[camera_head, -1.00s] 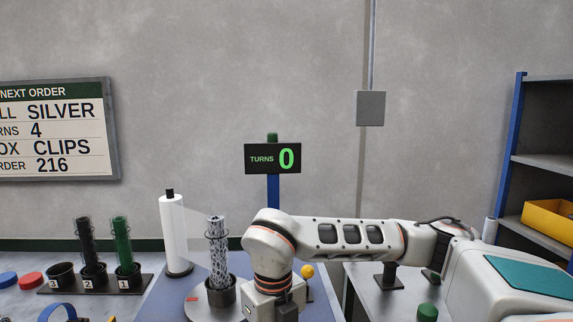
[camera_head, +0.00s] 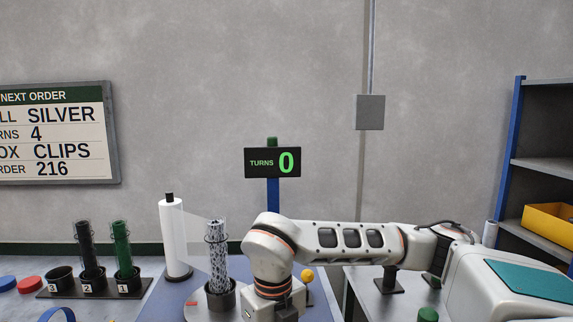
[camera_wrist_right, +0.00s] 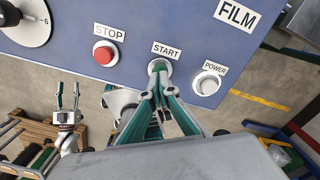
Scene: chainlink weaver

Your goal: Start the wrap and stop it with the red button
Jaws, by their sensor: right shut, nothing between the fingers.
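In the right wrist view the red STOP button (camera_wrist_right: 103,55) sits left of the START button (camera_wrist_right: 158,65) on a blue panel (camera_wrist_right: 130,42). My right gripper (camera_wrist_right: 158,72) is shut and empty, with its tips at the START button, partly covering it; I cannot tell whether they press it. My left gripper (camera_wrist_right: 68,86) shows at the left, fingers apart, far from the panel. In the head view a silver mesh roll (camera_head: 216,255) stands upright on the turntable (camera_head: 200,312), with clear film (camera_head: 198,240) stretching to it from the white film roll (camera_head: 172,238). The TURNS display (camera_head: 272,163) reads 0.
A white POWER button (camera_wrist_right: 208,84) is right of START, and a dial (camera_wrist_right: 22,22) is far left. The order board (camera_head: 58,135) reads silver, 4 turns, clips, order 216. A yellow ball-topped lever (camera_head: 307,275) stands beside my right arm. Black and green rolls (camera_head: 121,245) stand at left.

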